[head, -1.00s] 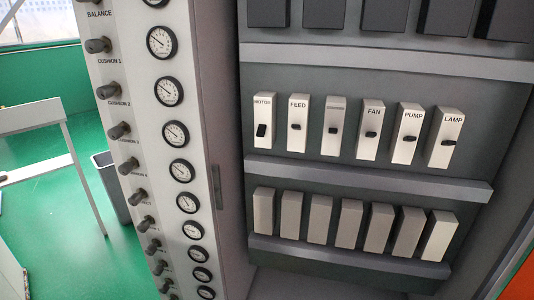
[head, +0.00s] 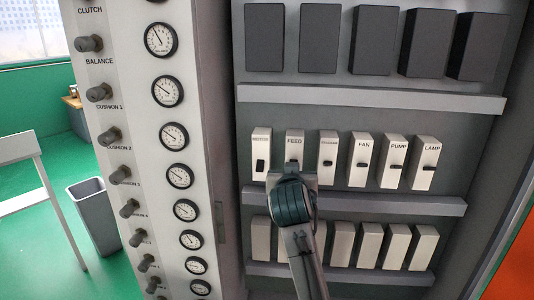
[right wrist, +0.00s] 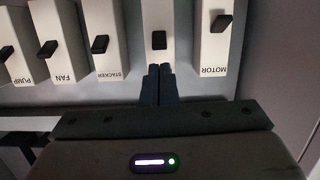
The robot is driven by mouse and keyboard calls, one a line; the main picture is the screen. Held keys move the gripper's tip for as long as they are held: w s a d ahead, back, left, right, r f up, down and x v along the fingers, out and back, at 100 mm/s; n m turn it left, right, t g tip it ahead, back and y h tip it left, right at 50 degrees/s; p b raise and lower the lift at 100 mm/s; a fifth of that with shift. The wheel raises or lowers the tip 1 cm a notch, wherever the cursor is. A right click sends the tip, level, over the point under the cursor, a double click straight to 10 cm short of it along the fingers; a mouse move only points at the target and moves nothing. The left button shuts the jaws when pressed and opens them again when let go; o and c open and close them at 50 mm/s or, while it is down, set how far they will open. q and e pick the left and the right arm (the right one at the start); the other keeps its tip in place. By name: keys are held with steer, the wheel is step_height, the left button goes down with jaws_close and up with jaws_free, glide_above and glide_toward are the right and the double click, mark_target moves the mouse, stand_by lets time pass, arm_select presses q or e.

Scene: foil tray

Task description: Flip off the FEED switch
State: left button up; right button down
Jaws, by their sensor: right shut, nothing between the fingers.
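The FEED switch (head: 295,142) is a pale upright block, second from left in the middle row, between MOTOR (head: 261,147) and STACKER (head: 327,147). My right gripper (head: 293,168) is in front of its lower part and hides most of its lever. In the right wrist view, which looks upside down, the dark FEED lever (right wrist: 159,40) sticks out just beyond the fingertips of my right gripper (right wrist: 159,72). The fingers are together and empty, with a small gap to the lever. The FEED label is hidden there. My left gripper is not in view.
FAN (head: 362,148), PUMP (head: 394,150) and LAMP (head: 425,152) stand to the right in the same row. A grey ledge (head: 400,204) runs below, with blank blocks (head: 397,246) under it. A gauge panel (head: 150,130) stands to the left.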

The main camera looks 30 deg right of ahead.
steer(key=shift+s+a+r, duration=0.1)
steer(key=shift+s+r, duration=0.05)
steer(key=shift+r, duration=0.35)
steer(key=shift+s+a+r, duration=0.1)
steer(key=shift+s+r, duration=0.05)
steer(key=shift+r, duration=0.35)
steer(key=shift+w+d, duration=0.1)
steer(key=p+x, duration=0.3)
steer(key=x, duration=0.5)
steer(key=shift+w+d, duration=0.2)
steer(key=shift+w, duration=0.1)
steer(key=shift+w+d+f, duration=0.15)
steer(key=shift+w+d, duration=0.1)
steer(key=shift+w, duration=0.2)
